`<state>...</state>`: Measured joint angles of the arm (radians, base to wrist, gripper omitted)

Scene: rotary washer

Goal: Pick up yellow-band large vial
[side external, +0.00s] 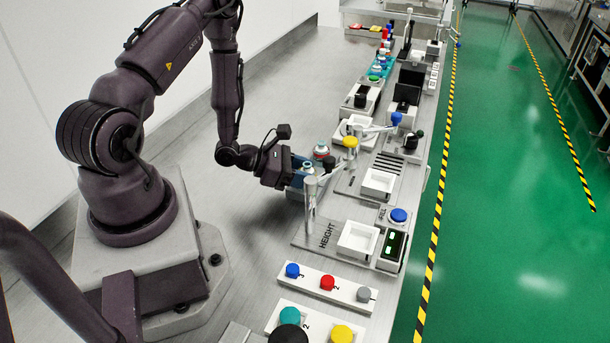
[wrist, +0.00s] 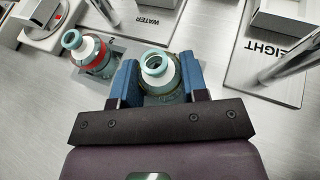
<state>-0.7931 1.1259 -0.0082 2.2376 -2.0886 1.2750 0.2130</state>
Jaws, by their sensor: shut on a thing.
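The large vial (wrist: 158,72) between my blue fingers is clear teal glass with an open ring mouth and a white collar. A dull yellowish tint shows low on it, but its band is mostly hidden. My gripper (wrist: 160,80) is shut on this vial, one finger on each side. In the side view my gripper (side external: 300,172) is low over the bench, and the vial is largely hidden by the fingers. I cannot tell whether the vial's base is clear of the grey holder (wrist: 122,47). A second vial with a red band (wrist: 92,55) stands to the left in the wrist view.
A plate marked HEIGHT (side external: 318,240) with a metal post (side external: 311,200) is close to my gripper. The WATER plate (wrist: 150,18) lies beyond the vials. A button strip (side external: 327,284) is in front. The bench (side external: 270,75) behind my arm is clear.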

